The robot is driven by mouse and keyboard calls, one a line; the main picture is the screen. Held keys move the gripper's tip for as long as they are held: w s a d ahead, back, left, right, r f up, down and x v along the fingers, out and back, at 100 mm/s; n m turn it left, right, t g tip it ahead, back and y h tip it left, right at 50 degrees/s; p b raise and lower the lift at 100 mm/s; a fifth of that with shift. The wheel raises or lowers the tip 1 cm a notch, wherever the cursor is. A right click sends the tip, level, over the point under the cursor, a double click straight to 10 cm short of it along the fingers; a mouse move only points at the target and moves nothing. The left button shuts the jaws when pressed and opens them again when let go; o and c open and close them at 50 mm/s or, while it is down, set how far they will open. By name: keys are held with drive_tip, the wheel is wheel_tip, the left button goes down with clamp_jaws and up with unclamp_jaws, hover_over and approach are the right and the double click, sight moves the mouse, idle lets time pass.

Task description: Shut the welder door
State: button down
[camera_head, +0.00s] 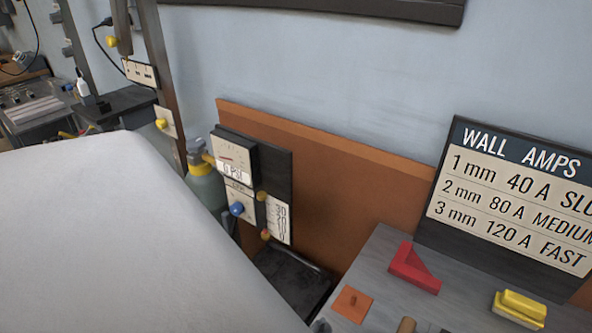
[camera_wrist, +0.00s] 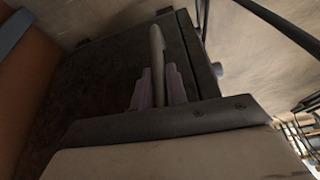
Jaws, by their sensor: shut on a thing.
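In the wrist view my gripper (camera_wrist: 158,88) has its two pale purple fingers on either side of a light bar-shaped handle (camera_wrist: 156,42), and it is shut on that handle. The handle stands out from a dark, scuffed panel (camera_wrist: 95,85), which looks like the welder door. I cannot tell from this view how far the door stands open. In the camera_head view the gripper and handle are not visible; a large pale shape, likely my arm, covers the lower left. A dark box (camera_head: 292,280) shows partly beside it, and I cannot tell whether it is the welder.
A grey bench (camera_head: 385,270) at the lower right holds a red angle piece (camera_head: 412,268), an orange plate (camera_head: 352,304) and a yellow block (camera_head: 522,306). A WALL AMPS sign (camera_head: 510,195) stands behind. A gauge panel (camera_head: 240,170) and a green cylinder (camera_head: 207,187) stand near the middle.

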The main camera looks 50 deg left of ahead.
drive_tip(key=c, duration=1.4)
unclamp_jaws()
drive_tip(key=shift+s+a, duration=0.2)
drive_tip(key=shift+a, duration=0.15)
drive_tip(key=shift+w+d+r, duration=0.1)
drive_tip(key=shift+r, duration=0.05)
drive_tip(key=s+p+v, duration=0.1)
drive_tip(key=p+v, duration=1.1)
drive_tip(key=v, duration=0.1)
drive_tip(key=shift+w+r, duration=0.25)
drive_tip(key=shift+w, duration=0.25)
drive_tip(key=shift+d, duration=0.1)
